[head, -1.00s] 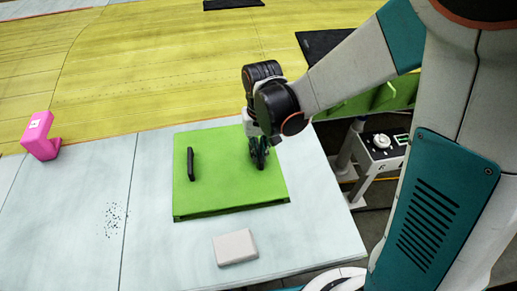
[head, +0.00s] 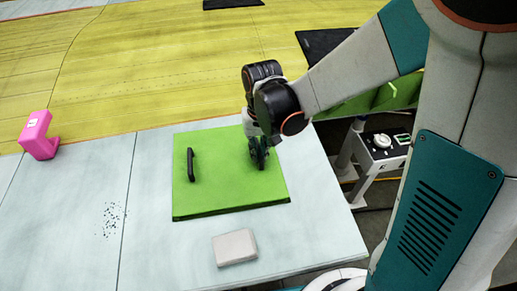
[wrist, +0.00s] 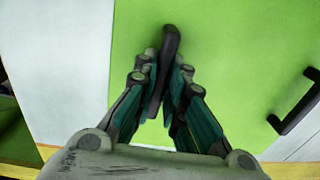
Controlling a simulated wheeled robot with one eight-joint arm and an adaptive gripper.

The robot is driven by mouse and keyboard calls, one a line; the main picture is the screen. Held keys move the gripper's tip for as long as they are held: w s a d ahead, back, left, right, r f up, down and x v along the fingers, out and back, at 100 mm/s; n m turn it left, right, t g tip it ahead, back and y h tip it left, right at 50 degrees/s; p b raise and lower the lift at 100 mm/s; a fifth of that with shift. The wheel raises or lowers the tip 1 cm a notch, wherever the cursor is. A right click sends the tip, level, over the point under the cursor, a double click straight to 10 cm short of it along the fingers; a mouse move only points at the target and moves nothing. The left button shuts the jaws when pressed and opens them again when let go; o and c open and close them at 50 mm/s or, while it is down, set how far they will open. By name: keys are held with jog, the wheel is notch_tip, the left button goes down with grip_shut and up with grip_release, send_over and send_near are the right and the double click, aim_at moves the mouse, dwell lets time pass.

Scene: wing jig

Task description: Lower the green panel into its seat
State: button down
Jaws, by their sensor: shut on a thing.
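The green panel (head: 225,185) is a flat square plate with two black handles, over the pale wing surface in the head view. Its front edge shows a thin dark line below; I cannot tell whether it rests fully in a seat. My gripper (head: 259,158) is at the panel's right side, shut on the right handle. In the wrist view my gripper (wrist: 160,80) has its fingers on both sides of that black handle (wrist: 170,42). The left handle (head: 191,165) stands free and also shows in the wrist view (wrist: 297,103). The seat is hidden under the panel.
A light grey block (head: 235,248) lies just in front of the panel. A pink bracket (head: 38,136) stands at the far left. A yellow-green surface (head: 150,70) lies behind. A stand with a white knob (head: 382,142) is beyond the right edge.

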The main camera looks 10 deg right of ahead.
jog(key=shift+f+b, duration=1.1)
jog(key=shift+f, duration=0.15)
jog(key=c, duration=1.6)
grip_release()
jog(key=shift+r, duration=0.15)
jog(key=r, duration=1.1)
jog(key=shift+s+d+r, duration=0.1)
jog(key=shift+d+r, duration=0.1)
jog(key=shift+r, duration=0.2)
